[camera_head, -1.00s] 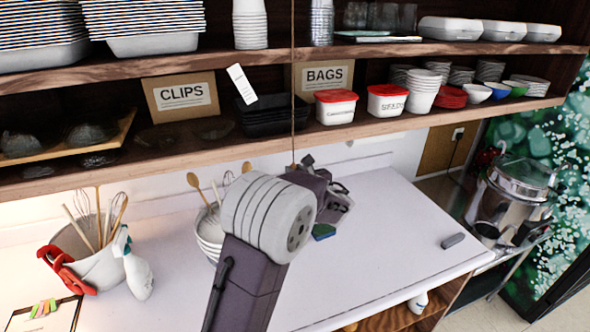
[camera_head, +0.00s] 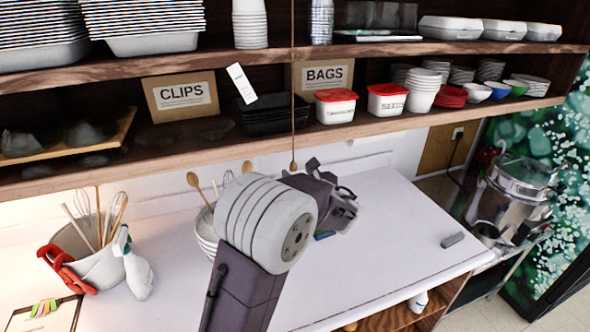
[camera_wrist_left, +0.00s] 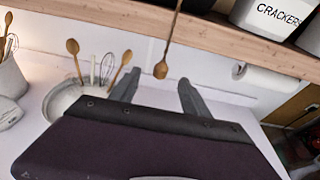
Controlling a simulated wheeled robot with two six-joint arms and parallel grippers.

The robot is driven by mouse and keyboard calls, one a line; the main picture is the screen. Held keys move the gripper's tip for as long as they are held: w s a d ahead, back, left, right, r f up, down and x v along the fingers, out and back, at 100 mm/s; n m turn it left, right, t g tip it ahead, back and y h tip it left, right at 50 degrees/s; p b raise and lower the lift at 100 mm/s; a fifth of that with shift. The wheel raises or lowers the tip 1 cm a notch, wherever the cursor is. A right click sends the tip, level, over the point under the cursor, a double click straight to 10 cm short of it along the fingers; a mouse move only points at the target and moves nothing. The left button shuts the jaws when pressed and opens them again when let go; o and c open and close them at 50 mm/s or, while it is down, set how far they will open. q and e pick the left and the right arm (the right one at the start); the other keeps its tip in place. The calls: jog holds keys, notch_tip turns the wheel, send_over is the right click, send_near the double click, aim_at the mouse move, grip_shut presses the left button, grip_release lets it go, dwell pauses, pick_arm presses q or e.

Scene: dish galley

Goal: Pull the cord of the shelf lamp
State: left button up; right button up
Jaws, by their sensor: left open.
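The lamp's pull cord (camera_head: 293,110) hangs straight down in front of the shelves and ends in a small wooden knob (camera_head: 293,166). The lamp itself is not in view. My left gripper (camera_head: 348,194) is just below and right of the knob in the head view, over the counter. In the left wrist view my left gripper (camera_wrist_left: 157,84) has its two fingers apart with nothing held. The knob (camera_wrist_left: 161,70) shows there just beyond the fingertips, in line with the gap between them. The cord appears apart from both fingers. My right gripper is not in view.
The lower shelf (camera_head: 230,153) runs above my left arm, with tubs and labelled boxes on it. A bowl of wooden utensils (camera_head: 206,238) stands close behind the arm. A paper roll (camera_wrist_left: 270,80) hangs under the shelf. The counter (camera_head: 400,240) is mostly clear at the right.

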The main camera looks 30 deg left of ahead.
pick_arm(q)
jog(key=shift+v, duration=2.55)
jog(key=s+a+f+n+g+h+b, duration=0.1)
jog(key=s+a+f+n+g+b, duration=0.2)
jog(key=s+f, duration=0.4)
jog(key=s+a+f+n+g+h+b, duration=0.1)
jog(key=s+a+f+n+g, duration=0.1)
jog(key=s+f+n+g, duration=0.35)
jog(key=s+d+f+n+h, duration=0.5)
jog(key=d+f+n, duration=0.2)
jog(key=d+n, duration=0.1)
jog(key=s+d+f+n+h, duration=0.4)
jog(key=d+f+n, duration=0.3)
jog(key=n, duration=0.3)
jog(key=shift+s+d+h+b, duration=0.4)
jog(key=shift+d+b, duration=0.05)
jog(key=shift+d, duration=0.35)
